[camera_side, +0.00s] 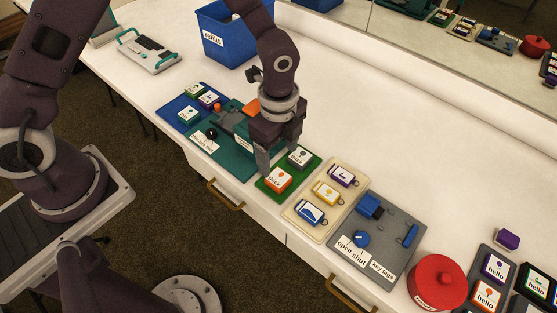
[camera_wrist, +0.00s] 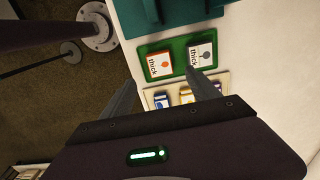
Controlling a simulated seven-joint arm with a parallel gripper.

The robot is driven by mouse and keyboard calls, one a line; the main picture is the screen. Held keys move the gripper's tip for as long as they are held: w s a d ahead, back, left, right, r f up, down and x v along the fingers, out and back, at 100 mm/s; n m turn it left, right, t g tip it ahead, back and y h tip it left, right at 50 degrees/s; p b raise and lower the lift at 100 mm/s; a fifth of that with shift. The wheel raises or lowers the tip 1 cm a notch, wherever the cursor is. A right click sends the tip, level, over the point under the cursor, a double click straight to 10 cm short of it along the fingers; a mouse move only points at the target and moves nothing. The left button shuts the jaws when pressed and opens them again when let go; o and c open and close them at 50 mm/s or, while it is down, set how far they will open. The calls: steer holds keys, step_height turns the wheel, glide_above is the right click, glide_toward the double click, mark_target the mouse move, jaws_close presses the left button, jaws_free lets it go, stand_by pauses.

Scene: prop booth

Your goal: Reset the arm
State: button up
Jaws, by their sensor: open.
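My gripper (camera_side: 278,158) is above the green tray (camera_side: 262,184), pointing down. In the wrist view its two fingers (camera_wrist: 163,97) stand wide apart with nothing between them held. The green tray carries an orange-and-white block marked "thick" (camera_side: 278,179) and a grey-and-white block (camera_side: 299,157). Both blocks also show in the wrist view, the orange one (camera_wrist: 159,65) on the left and the grey one (camera_wrist: 201,55) on the right. I cannot tell the exact height of the fingertips above the tray.
Left of the gripper are a teal fixture (camera_side: 233,158) and a blue tray (camera_side: 175,107) with blocks. To the right are a cream tray (camera_side: 302,236) with tags, a grey panel (camera_side: 375,262) and a red pot (camera_side: 437,284). A blue bin (camera_side: 222,42) stands behind. The back right counter is clear.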

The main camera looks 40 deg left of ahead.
steer(key=s+a+r+n+t, duration=0.25)
steer(key=a+r+n, duration=0.2)
steer(key=r, duration=0.55)
steer(key=s+a+r+n+t, duration=0.1)
steer(key=s+a+r+n, duration=0.3)
steer(key=r, duration=0.6)
steer(key=s+a+r+n+t, duration=0.1)
steer(key=s+a+r+n, duration=0.1)
steer(key=s+n, duration=0.2)
steer(key=s+a+r+n+t, duration=0.1)
steer(key=s+a+r+n, duration=0.1)
steer(key=s+n, duration=0.3)
steer(key=s+r, duration=0.1)
steer(key=s, duration=0.2)
steer(key=shift+r, duration=0.3)
steer(key=shift+s+a+n, duration=0.1)
steer(key=shift+n, duration=0.15)
